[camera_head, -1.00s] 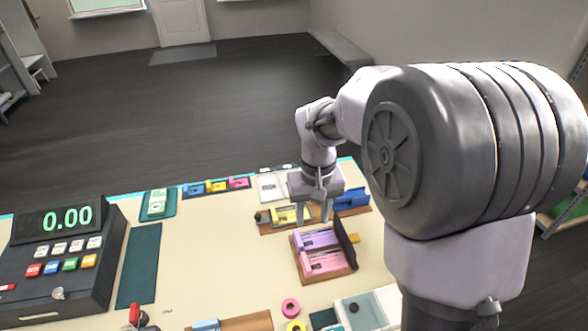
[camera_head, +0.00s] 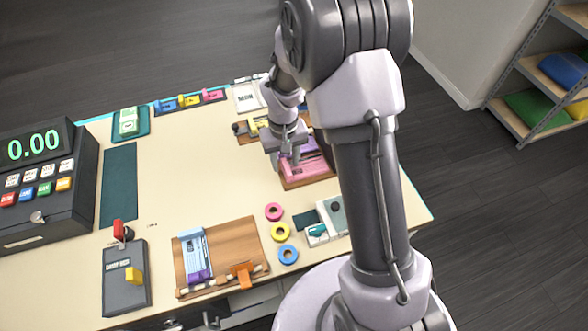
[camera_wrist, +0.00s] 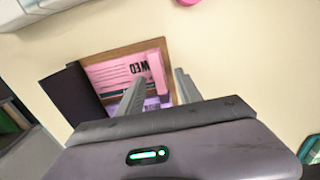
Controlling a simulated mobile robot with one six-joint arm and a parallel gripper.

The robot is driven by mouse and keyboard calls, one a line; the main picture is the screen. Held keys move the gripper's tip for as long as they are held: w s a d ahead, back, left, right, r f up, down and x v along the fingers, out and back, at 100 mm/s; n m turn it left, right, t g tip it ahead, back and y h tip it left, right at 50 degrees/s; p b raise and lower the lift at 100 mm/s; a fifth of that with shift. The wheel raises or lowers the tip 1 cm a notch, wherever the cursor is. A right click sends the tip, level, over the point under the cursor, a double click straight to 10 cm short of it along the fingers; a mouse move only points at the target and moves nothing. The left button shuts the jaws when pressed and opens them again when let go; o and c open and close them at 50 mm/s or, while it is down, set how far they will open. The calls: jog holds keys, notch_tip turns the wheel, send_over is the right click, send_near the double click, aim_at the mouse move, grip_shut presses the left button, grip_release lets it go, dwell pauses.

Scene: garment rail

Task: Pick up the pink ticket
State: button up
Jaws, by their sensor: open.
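The pink ticket (camera_head: 306,168) lies in a brown wooden tray (camera_head: 312,180) on the counter, and it also shows in the wrist view (camera_wrist: 120,74), printed "WED". A purple ticket (camera_wrist: 153,102) lies beside it, partly hidden behind a finger. My gripper (camera_head: 291,154) is open and empty over the tray. In the wrist view its two fingers (camera_wrist: 160,84) point toward the tray, one overlapping the ticket area and one near the tray's edge. The gap between fingertips and ticket cannot be told.
A dark upright flap (camera_wrist: 72,94) stands along one side of the tray.

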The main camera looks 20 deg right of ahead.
grip_shut()
dwell(0.3)
